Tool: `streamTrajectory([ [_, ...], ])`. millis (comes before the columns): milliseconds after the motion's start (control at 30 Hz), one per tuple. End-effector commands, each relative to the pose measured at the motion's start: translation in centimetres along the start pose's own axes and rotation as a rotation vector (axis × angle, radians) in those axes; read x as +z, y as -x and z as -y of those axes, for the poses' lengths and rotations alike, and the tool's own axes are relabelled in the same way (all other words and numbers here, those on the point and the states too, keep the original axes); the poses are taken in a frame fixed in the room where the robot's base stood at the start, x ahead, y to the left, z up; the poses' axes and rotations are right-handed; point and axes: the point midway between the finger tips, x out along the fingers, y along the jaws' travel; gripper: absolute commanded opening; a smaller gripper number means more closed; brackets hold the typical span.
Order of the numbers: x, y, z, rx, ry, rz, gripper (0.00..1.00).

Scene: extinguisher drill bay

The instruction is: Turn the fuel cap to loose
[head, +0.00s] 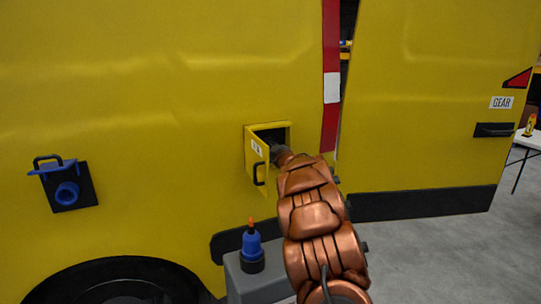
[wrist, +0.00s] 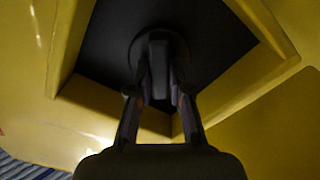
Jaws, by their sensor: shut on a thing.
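The fuel cap (wrist: 158,50) is a dark round cap with a raised grip bar, seen in the wrist view inside the dark recess of the yellow vehicle. My gripper (wrist: 159,88) reaches into the recess, and its two fingers are shut on the cap's bar, one on each side. In the head view my gripper (head: 279,154) is at the opening, and the cap is hidden behind it and in shadow. The fuel flap (head: 257,160) stands open on the left of the recess, with a small label and a black handle. The cap's turn angle is hard to read.
A blue bottle with an orange tip (head: 252,249) stands on a grey stand (head: 240,281) below the flap. A blue socket with a raised lid (head: 67,192) is at the left. A "GEAR" door (head: 430,110) is at right. Grey floor at lower right is clear.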

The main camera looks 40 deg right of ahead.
Motion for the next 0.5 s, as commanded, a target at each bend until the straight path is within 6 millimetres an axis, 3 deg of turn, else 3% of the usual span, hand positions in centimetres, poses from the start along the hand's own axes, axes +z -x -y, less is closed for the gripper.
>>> streamTrajectory([
  [500, 0.36, -0.08, 0.72, -0.001, 0.492, -0.004, 0.00],
])
